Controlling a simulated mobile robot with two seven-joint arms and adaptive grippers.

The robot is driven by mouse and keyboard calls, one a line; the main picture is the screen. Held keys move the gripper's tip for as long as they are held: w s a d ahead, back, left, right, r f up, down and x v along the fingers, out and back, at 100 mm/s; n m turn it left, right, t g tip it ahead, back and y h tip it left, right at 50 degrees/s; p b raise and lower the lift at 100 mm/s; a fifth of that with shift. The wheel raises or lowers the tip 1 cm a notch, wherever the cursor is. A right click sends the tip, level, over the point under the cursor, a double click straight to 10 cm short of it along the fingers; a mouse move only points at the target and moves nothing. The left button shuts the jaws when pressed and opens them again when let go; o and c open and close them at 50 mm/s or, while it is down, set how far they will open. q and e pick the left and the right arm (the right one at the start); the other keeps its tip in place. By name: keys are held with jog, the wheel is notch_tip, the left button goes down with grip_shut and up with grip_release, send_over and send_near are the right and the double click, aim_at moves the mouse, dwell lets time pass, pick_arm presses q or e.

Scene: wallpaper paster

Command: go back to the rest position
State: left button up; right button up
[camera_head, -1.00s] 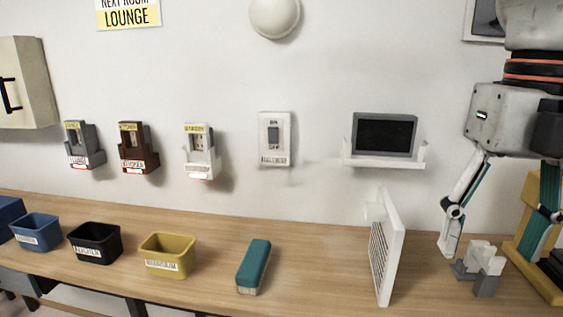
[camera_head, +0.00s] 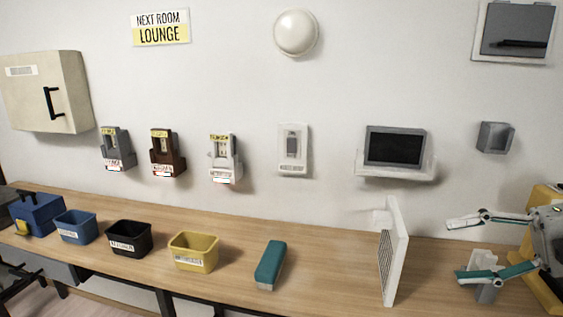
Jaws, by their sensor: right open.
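My right gripper (camera_head: 461,250) comes in at the right edge, low over the right end of the wooden table (camera_head: 335,265). Its two fingers point left and are spread wide, with nothing held between them. The lower finger passes in front of a small grey-and-white holder (camera_head: 484,262) on the table; I cannot tell if they touch. My left gripper is not in view.
A white upright panel (camera_head: 393,255) stands left of the gripper. A yellow frame (camera_head: 541,290) is at the right edge. A teal-topped block (camera_head: 270,262), a yellow bin (camera_head: 194,252), a black bin (camera_head: 129,239) and blue bins stand further left. Devices hang on the wall.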

jog(key=s+d+f+m+t+h+p, duration=0.1)
jog(key=d+f+m+t+h, duration=0.15)
jog(key=f+m, duration=0.45)
jog(key=s+d+f+m+t+h+p, duration=0.15)
jog(key=f+m+t, duration=0.25)
jog(key=f, duration=0.5)
jog(key=d+f+m+t+h+p, duration=0.1)
jog(key=f+m+t+h+p, duration=0.1)
jog(key=f+m+t, duration=0.35)
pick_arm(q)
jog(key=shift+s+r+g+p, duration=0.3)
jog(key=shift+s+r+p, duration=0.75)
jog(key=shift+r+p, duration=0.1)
pick_arm(e)
jog(key=s+a+f+m+g+h, duration=0.2)
jog(key=s+a+f+m+g, duration=0.1)
jog(key=s+a+f, duration=0.4)
jog(key=s+a+f+m+g+h, duration=0.2)
jog(key=s+a+f+m, duration=0.3)
jog(key=f, duration=0.8)
jog(key=s+a+g, duration=0.1)
jog(key=s+a, duration=0.2)
jog(key=a, duration=0.2)
jog(key=shift+a+f+g, duration=0.2)
jog(key=shift+g, duration=0.2)
